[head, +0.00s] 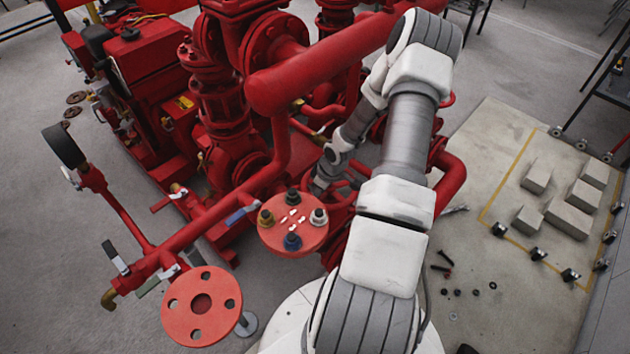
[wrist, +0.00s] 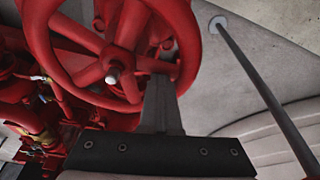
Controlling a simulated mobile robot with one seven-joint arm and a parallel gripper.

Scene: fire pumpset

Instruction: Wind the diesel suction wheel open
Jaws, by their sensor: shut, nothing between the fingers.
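A red spoked handwheel (wrist: 112,50) with a pale hub nut fills the upper left of the wrist view. My gripper (wrist: 159,82) shows there as one grey finger shape, its fingers shut together with nothing between them. Its tip is at the wheel's lower right, overlapping a spoke and the rim in the picture; I cannot tell whether it touches. In the head view my gripper (head: 320,185) points down beside red pipework, under my arm. A part of a red wheel rim (head: 343,197) shows there, mostly hidden by my arm.
A red flange plate with several coloured caps (head: 293,222) lies left of my gripper. A bare red flange (head: 202,306) is in front. Thick red pipes (head: 330,62) run close behind. A concrete slab (head: 540,220) with grey blocks is at the right. A thin grey rod (wrist: 262,90) crosses the wrist view's right.

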